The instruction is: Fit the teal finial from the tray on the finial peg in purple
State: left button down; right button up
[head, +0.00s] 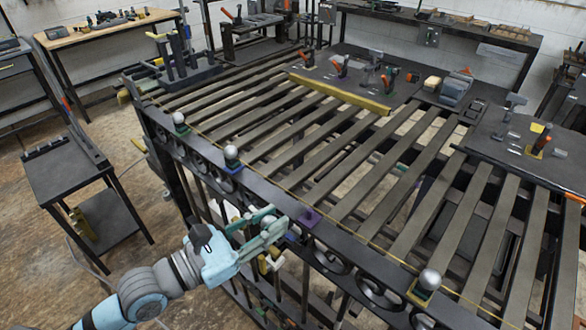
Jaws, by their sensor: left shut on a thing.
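My left gripper (272,231) reaches in from the lower left, just left of the purple finial peg. It is shut on a teal piece that blends with the fingers, apparently the teal finial; its shape is largely hidden. The purple peg base (309,217) sits on the gate's near top rail, a little right of the fingertips and apart from them. No finial shows on it. I cannot make out the tray for certain. My right gripper is not in view.
Silver ball finials stand along the near rail (374,257): one at far left (178,118), one on a blue base (231,153), one at right (429,279). A dark cart (66,180) stands at left.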

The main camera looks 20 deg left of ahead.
pick_arm(q)
jog(key=w+h+b, duration=0.1)
jog(key=w+d+r+g+h+b, duration=0.1)
jog(key=w+m+g+h+b, duration=0.1)
jog(key=shift+w+d+r, duration=0.15)
jog(key=shift+d+r, duration=0.05)
jog(key=shift+r, duration=0.15)
jog(key=s+d+r+m+g+h+b, duration=0.2)
jog(key=s+r+g+h+b, duration=0.2)
jog(key=s+r+g, duration=0.4)
jog(key=shift+w+d+r+t+p, duration=0.15)
jog(key=shift+w+t+p, duration=0.55)
jog(key=shift+w, duration=0.55)
jog(key=shift+w+d+r+t+p, duration=0.1)
jog(key=shift+w+t+p, duration=0.4)
jog(key=shift+w+p, duration=0.55)
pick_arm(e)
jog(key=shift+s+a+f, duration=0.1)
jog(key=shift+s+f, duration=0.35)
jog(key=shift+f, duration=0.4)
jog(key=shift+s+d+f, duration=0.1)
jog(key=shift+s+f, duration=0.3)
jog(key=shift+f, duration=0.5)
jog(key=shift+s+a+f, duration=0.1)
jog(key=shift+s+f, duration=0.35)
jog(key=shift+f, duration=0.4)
pick_arm(q)
jog(key=shift+w+f, duration=0.1)
jog(key=shift+w, duration=0.25)
